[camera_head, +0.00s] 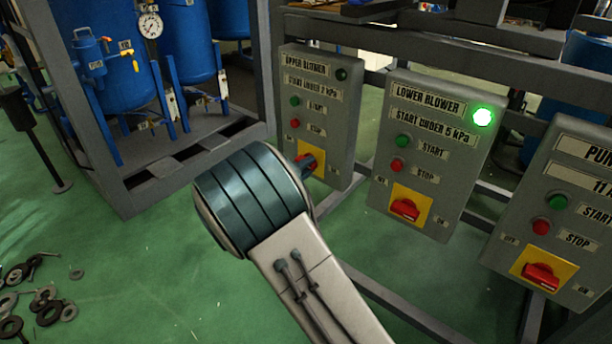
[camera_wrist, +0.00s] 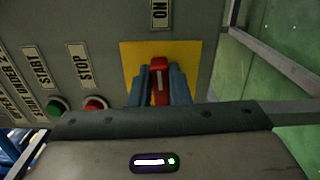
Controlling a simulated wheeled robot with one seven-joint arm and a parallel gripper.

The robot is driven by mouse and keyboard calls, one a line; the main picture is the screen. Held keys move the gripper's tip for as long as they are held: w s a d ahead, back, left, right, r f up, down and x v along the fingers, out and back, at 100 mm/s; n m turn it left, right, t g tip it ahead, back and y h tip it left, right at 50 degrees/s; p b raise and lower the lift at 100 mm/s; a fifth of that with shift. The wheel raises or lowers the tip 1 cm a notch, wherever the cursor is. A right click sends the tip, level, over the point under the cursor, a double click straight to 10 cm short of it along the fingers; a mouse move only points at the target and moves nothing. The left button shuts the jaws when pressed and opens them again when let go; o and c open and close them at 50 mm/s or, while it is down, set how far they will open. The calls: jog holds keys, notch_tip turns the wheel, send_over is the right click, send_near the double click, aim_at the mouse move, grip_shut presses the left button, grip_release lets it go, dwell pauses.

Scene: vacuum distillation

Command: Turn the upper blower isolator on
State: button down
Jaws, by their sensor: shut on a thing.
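The upper blower panel (camera_head: 325,110) is a grey box at the left of the row, with its indicator lamp (camera_head: 341,74) dark. Its isolator is a red knob on a yellow plate, low on the panel, mostly hidden behind my arm in the head view. In the wrist view the red isolator knob (camera_wrist: 159,75) stands before the yellow plate (camera_wrist: 132,52), with an ON label (camera_wrist: 160,14) beyond it. My gripper (camera_wrist: 160,82) has its blue fingers on both sides of the knob and is shut on it. In the head view my gripper (camera_head: 307,162) is partly hidden.
The lower blower panel (camera_head: 425,150) has a lit green lamp (camera_head: 482,117). A third panel (camera_head: 560,215) stands at the right. A metal frame (camera_head: 150,190) with blue tanks is at the left. Loose rings (camera_head: 45,300) lie on the green floor.

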jog(key=shift+f+m+b, duration=0.1)
jog(key=shift+m+b, duration=0.35)
jog(key=shift+m, duration=0.05)
jog(key=c, duration=1.4)
grip_release()
jog(key=shift+o, duration=0.2)
jog(key=p+v, duration=0.4)
jog(key=v, duration=0.9)
jog(key=shift+s+a, duration=0.25)
jog(key=shift+s, duration=0.05)
